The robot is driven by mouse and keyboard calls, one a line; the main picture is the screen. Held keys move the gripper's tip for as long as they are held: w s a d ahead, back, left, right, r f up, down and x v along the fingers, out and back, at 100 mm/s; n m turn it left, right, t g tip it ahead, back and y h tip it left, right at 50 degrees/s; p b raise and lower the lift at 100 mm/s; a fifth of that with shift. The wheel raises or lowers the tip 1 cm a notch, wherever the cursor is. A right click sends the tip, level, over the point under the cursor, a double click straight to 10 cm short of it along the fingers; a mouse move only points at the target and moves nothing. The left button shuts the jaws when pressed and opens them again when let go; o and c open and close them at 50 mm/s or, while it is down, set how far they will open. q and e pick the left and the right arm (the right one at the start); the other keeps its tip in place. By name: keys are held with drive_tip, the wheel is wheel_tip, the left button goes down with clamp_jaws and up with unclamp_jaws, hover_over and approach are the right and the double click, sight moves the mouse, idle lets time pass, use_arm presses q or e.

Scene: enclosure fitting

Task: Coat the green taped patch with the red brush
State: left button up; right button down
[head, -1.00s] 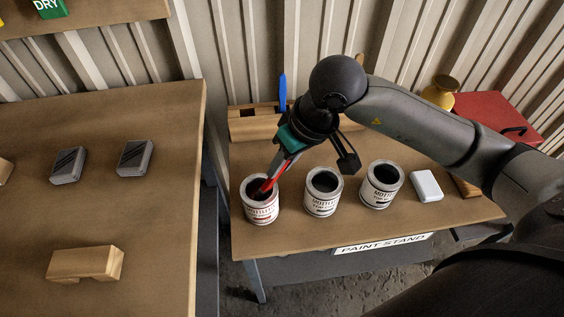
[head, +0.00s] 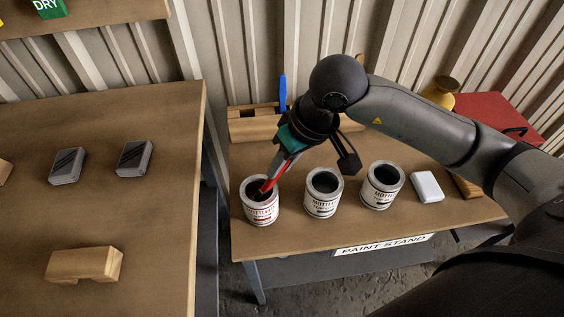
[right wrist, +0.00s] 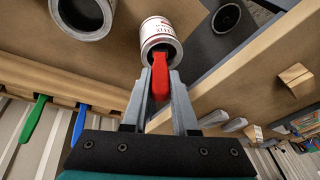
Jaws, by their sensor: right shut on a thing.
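The red brush (head: 268,184) is in my right gripper (head: 281,162), which is shut on its handle. The brush points down into the open mouth of the leftmost paint can (head: 260,207), and its lower end is hidden inside. In the right wrist view the red handle (right wrist: 160,76) lies between the two fingers, with the can (right wrist: 158,30) just beyond. The green taped patch is not in view. My left gripper is not in view.
Two more open cans, a middle one (head: 323,198) and a right one (head: 382,190), stand on the paint stand (head: 300,238) beside a white block (head: 427,187). A wooden rack (head: 250,124) holds a blue brush (head: 283,92). A workbench (head: 150,205) with grey blocks stands left.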

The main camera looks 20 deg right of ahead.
drive_tip(key=shift+s+f, duration=0.1)
drive_tip(key=shift+r+p, duration=1.75)
drive_tip(key=shift+r, duration=1.85)
